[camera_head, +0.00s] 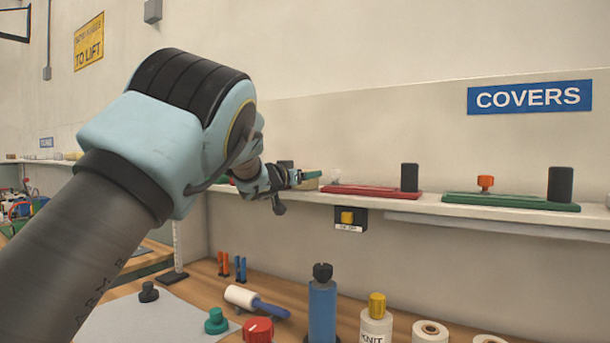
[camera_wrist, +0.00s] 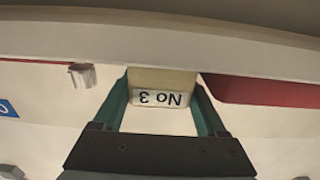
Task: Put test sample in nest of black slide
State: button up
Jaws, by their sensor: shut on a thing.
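My gripper (camera_head: 308,177) reaches to the wall shelf at the left end of the red slide. In the wrist view its two green fingers (camera_wrist: 162,84) are shut on a cream block (camera_wrist: 162,80) labelled "No 3", which looks to be the test sample. The label reads upside down there. A cream patch beside the fingers in the head view is too small to make out well. I see no slide that is clearly black. Whether the block touches the shelf cannot be told.
The shelf (camera_head: 432,208) bears a red slide (camera_head: 365,191) and a green slide (camera_head: 480,199), each with a black cylinder. The red slide also shows in the wrist view (camera_wrist: 265,92). Below, the bench holds a blue bottle (camera_head: 322,312), a lint roller (camera_head: 240,297) and knobs.

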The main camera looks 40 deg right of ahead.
jog(key=shift+f, duration=0.15)
jog(key=o, duration=1.3)
jog(key=b+v, duration=0.4)
jog(key=v, duration=0.8)
